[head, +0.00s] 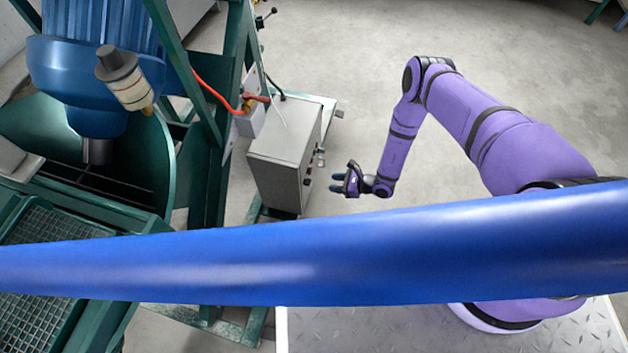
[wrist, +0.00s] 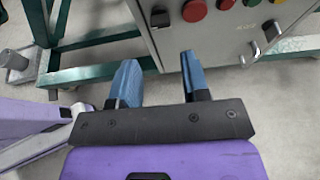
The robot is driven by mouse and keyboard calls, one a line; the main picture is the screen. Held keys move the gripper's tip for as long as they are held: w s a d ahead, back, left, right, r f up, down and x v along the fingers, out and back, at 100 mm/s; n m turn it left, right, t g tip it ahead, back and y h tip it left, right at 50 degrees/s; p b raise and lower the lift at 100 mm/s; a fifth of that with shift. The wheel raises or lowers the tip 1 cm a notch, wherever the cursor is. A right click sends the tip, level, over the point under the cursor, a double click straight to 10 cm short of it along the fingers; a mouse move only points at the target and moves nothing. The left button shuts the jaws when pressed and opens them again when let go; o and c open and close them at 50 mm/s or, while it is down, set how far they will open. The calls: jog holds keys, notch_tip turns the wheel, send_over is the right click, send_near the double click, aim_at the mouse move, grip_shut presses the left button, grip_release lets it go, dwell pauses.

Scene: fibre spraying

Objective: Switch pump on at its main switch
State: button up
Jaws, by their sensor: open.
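A grey control box (head: 283,150) stands left of my gripper in the head view, its switch side facing my gripper. In the wrist view its front panel (wrist: 222,38) carries a black knob (wrist: 160,18), red buttons (wrist: 194,11), a green button (wrist: 250,2), a dark switch (wrist: 271,30) and a metal latch-like part (wrist: 250,52). I cannot tell which one is the main switch. My gripper (head: 340,182) is open and empty, apart from the box. In the wrist view its blue fingers (wrist: 160,66) are spread just below the panel's lower left edge.
A blue pipe (head: 300,258) crosses the head view in the foreground. A green frame (head: 215,165) with a blue motor (head: 95,55) stands at the left. Green base bars (wrist: 95,75) run by the box. Concrete floor (head: 350,70) is clear behind.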

aim_at(309, 182)
jog(key=x, duration=0.9)
jog(key=shift+w+a, duration=0.1)
jog(key=shift+a, duration=0.15)
jog(key=shift+c, duration=0.2)
jog(key=c, duration=0.6)
